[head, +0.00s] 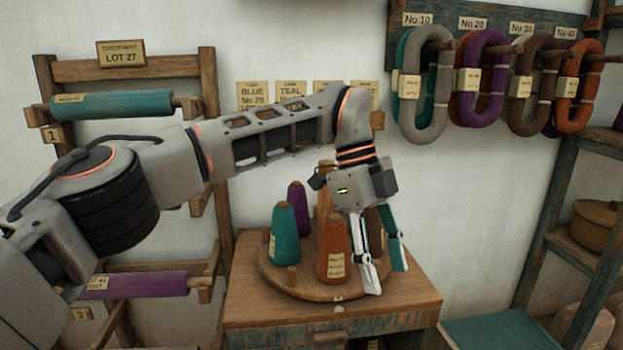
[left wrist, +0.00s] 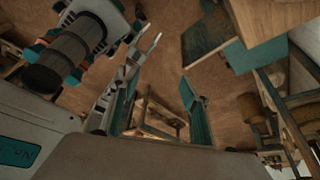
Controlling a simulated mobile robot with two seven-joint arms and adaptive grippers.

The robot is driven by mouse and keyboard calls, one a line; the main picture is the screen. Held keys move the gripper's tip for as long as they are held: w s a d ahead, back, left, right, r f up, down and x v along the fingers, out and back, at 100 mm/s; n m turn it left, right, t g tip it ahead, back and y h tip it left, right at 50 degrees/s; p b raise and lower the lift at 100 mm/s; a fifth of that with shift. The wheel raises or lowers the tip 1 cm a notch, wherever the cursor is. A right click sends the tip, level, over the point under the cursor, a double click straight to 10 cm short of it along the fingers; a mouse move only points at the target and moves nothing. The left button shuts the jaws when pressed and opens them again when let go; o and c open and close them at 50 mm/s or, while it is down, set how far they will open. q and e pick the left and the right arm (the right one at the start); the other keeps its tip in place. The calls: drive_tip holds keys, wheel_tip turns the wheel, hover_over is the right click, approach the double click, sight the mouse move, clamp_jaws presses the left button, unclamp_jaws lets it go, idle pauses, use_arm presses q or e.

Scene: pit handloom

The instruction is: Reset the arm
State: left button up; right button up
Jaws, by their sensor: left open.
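My left arm reaches in from the left in the head view. Its left gripper (head: 382,270) points down over the right part of a round wooden tray (head: 300,291) on a small cabinet. The gripper is open, with nothing visible between its fingers. It stands close to an orange yarn cone (head: 335,250) and partly covers a brown cone (head: 374,232) behind it. In the left wrist view, the two fingers (left wrist: 160,110) are spread apart with floor and wooden pieces seen beyond them.
A teal cone (head: 284,236) and a purple cone (head: 299,210) stand on the tray. A wooden rack with teal (head: 112,104) and purple (head: 135,285) rolls is at left. Yarn hanks, including a grey one (head: 429,85), hang upper right. Shelves with a round basket (head: 594,224) stand at right.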

use_arm(q)
drive_tip(key=s+d+f+m+g+h, duration=0.5)
drive_tip(key=s+d+g+h, duration=0.1)
drive_tip(key=s+d+h, duration=0.5)
drive_tip(key=w+a+f+n+t+h, duration=0.2)
drive_tip(key=w+a+n+t+h, duration=0.55)
drive_tip(key=n+t, duration=0.65)
drive_tip(key=w+a+f+n+t+y, duration=0.3)
drive_tip(key=a+f+n+t+y, duration=0.15)
drive_tip(key=a+f+t, duration=0.2)
drive_tip(key=w+a+f+n+t+y, duration=0.35)
drive_tip(key=a+f+n+t, duration=0.2)
drive_tip(key=f, duration=0.25)
drive_tip(key=s+a+f+n+g+y, duration=0.2)
drive_tip(key=s+a+f+y, duration=0.3)
drive_tip(key=s+a+f, duration=0.5)
drive_tip(key=s+a+f+n+g+y, duration=0.1)
drive_tip(key=s+a+f+g+y, duration=0.3)
drive_tip(key=s+a+f, duration=0.6)
drive_tip(key=a+f+y, duration=0.1)
drive_tip(key=a+f, duration=0.2)
drive_tip(key=f, duration=0.3)
drive_tip(key=shift+a+f+n+y, duration=0.15)
drive_tip(key=shift+f+n+y, duration=0.2)
drive_tip(key=shift+f+n, duration=0.05)
